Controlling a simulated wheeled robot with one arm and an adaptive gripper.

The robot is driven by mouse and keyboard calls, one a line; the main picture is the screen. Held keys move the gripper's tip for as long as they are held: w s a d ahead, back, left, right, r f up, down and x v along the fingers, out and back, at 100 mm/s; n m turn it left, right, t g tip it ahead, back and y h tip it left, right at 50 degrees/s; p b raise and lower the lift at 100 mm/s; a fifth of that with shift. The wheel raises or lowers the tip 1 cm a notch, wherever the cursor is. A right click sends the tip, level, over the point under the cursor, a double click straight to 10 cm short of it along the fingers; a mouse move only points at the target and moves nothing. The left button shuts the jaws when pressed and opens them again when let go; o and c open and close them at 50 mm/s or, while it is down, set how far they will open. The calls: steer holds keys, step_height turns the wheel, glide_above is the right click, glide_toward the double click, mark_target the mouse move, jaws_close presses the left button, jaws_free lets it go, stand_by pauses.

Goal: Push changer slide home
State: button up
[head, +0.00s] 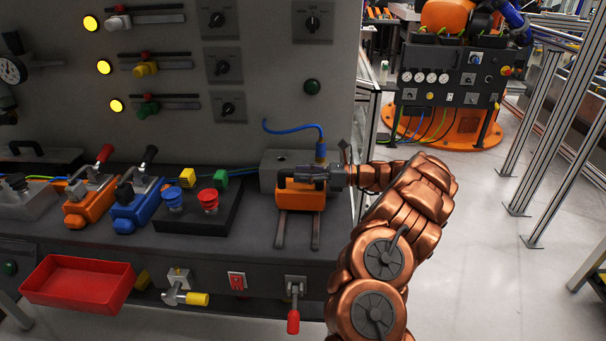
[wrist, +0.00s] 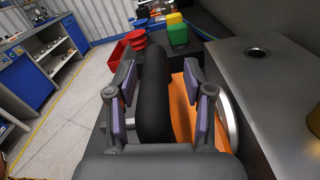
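The changer slide (head: 302,198) is an orange block with a black handle. It sits on two dark rails (head: 280,232) in front of a grey block (head: 269,176), close against it as far as the head view shows. My gripper (head: 312,174) comes in from the right at the handle. In the wrist view the black handle (wrist: 154,100) lies between my two fingers (wrist: 160,82), with a gap to each finger pad. The orange body (wrist: 183,110) shows to the right of the handle, partly behind the right finger. The contact between slide and block is hidden by my gripper.
Left of the rails are a black box with blue and red buttons (head: 208,200) and blue (head: 136,208) and orange lever units (head: 90,200). A red tray (head: 78,284) hangs in front. Right of the bench is open floor.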

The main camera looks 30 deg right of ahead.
steer(key=v, duration=1.2)
stand_by(0.6)
